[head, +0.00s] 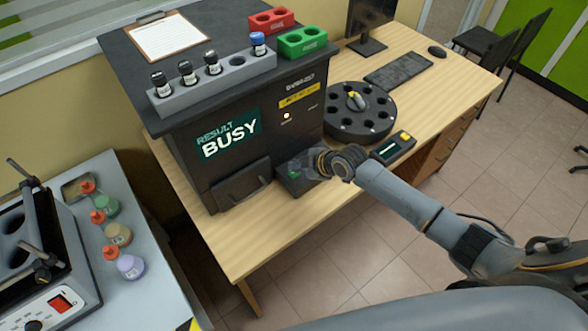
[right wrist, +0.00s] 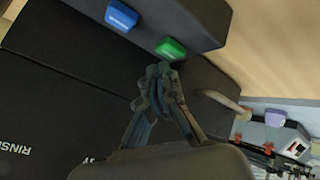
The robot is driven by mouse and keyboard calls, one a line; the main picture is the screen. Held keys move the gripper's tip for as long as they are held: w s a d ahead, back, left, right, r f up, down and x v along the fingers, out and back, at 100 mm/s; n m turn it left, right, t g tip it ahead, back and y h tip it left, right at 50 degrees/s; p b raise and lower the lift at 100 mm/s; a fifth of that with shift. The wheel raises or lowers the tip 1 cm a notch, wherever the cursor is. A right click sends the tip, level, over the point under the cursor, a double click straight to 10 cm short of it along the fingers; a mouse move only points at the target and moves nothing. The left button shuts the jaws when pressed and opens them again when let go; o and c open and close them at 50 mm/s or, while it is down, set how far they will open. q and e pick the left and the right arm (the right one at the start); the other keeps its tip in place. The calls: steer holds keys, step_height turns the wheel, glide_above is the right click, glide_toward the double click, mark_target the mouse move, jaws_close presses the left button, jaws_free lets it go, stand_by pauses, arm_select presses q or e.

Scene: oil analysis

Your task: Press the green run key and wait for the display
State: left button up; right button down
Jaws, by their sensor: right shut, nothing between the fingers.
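The green run key (head: 294,174) sits on a small dark key box at the foot of the black analyser (head: 190,165). In the right wrist view the green key (right wrist: 171,48) is beside a blue key (right wrist: 122,14). My right gripper (head: 310,163) is shut and empty, its fingertips (right wrist: 160,70) right by the green key. I cannot tell whether they touch it. The display (head: 229,136) on the analyser's front reads "RESULT BUSY". My left gripper is not in view.
A grey rack (head: 215,89) of dark vials, a clipboard (head: 166,37) and red and green holders stand on the analyser. A round black carousel (head: 360,112) and a small yellow-keyed device (head: 393,148) are to the right. Several bottles stand on the left bench.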

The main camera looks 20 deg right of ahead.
mark_target(296, 174)
steer(key=shift+r, duration=0.15)
step_height(296, 174, up, 5)
steer(key=p, duration=0.4)
stand_by(0.5)
stand_by(0.4)
